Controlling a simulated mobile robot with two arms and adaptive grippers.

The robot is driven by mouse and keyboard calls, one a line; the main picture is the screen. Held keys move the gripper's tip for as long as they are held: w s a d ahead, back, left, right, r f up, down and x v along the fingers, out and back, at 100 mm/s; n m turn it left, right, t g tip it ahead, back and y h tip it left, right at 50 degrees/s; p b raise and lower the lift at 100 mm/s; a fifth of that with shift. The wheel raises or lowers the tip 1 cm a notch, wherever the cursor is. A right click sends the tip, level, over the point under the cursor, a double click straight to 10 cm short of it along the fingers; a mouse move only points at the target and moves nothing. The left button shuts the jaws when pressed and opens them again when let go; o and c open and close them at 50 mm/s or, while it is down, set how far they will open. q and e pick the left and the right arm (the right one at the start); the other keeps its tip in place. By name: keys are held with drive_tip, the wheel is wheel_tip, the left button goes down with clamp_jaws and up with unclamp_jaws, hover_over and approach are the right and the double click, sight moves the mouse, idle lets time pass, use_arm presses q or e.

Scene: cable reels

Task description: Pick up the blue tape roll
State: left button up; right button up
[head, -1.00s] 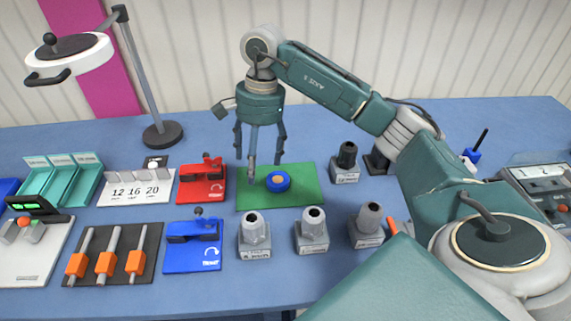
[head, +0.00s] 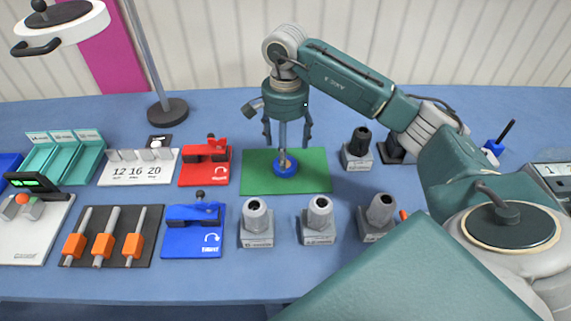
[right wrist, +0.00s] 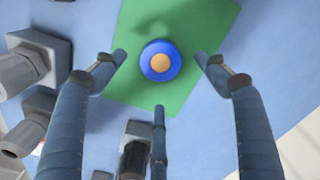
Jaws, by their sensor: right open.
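The blue tape roll (head: 287,170) lies flat on the green mat (head: 313,172). In the right wrist view the roll (right wrist: 160,61) shows a blue ring with an orange centre. My right gripper (head: 288,143) is above the roll, pointing down, with its three fingers spread and nothing between them. In the right wrist view the gripper (right wrist: 160,72) has the roll between its fingertips in the picture, with no visible contact. In the head view one finger hides part of the roll. My left gripper is in neither view.
Grey fittings on blocks (head: 257,222) stand in front of the mat, and others (head: 357,149) stand to its right. A red tool (head: 205,162) and a blue tool (head: 194,230) are on the left. A lamp (head: 62,28) stands at the back left.

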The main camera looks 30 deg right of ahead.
drive_tip(key=shift+s+a+f+p, duration=0.1)
drive_tip(key=shift+a+f+p, duration=0.05)
drive_tip(key=shift+f+p, duration=0.2)
wheel_tip(320, 180, down, 4)
drive_tip(key=shift+r+p, duration=0.15)
drive_tip(key=shift+p, duration=0.65)
drive_tip(key=shift+f, duration=0.4)
drive_tip(key=shift+c, duration=0.5)
drive_tip(key=c, duration=1.1)
